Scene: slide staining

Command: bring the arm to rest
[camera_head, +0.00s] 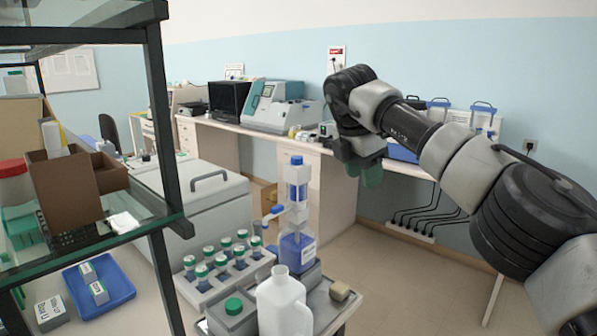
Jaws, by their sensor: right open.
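My right arm comes in from the right side, raised and bent over the open floor. Its gripper (366,172) hangs at the end, pointing down, in front of the far bench. Its greenish fingertips are partly blurred into the dark housing. It is open and holds nothing that I can see. It is apart from the bottles and tray below it to the left. My left arm and gripper are not in view.
A tray (343,312) with a white jug (283,304) and a blue-capped dispenser (297,190) stands in front. A rack holds several green-capped bottles (203,278). A glass shelf (150,228) with a black post stands at left. The floor (400,290) is clear.

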